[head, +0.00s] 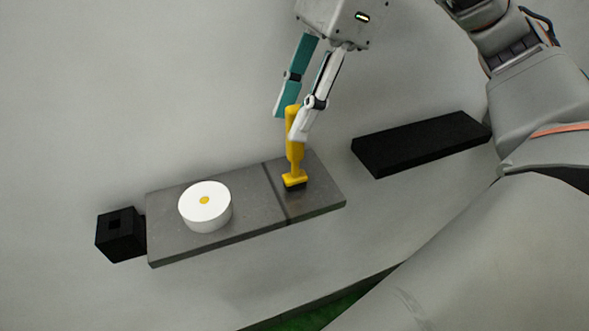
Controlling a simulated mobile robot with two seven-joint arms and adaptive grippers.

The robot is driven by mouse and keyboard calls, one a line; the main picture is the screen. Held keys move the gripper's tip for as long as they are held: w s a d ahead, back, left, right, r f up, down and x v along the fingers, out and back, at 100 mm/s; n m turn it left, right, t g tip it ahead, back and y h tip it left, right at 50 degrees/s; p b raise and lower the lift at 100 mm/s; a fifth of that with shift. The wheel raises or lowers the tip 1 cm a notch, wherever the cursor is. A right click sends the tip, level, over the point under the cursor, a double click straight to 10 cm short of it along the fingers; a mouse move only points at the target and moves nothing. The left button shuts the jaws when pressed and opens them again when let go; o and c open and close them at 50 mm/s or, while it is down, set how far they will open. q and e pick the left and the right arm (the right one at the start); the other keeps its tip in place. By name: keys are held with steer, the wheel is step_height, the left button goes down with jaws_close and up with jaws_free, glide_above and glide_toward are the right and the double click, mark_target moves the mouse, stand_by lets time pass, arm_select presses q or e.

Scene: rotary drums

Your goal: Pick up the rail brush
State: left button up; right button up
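The yellow rail brush (294,158) stands upright, its dark bristles (295,186) down at the right part of a grey plate (262,205). My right gripper (290,122) reaches down from above at the top of the brush handle. Its teal finger is at the left of the handle, and its white finger overlaps the handle's right side in front. The handle shows between the fingertips; whether they press on it or stand slightly apart, I cannot tell. My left gripper is not in view.
A white round drum (206,208) with a yellow centre sits on the plate left of the brush. A black block (120,235) adjoins the plate's left end. A long black slab (420,143) lies to the right. The pale surface behind the plate is clear.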

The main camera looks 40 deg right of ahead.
jaws_close()
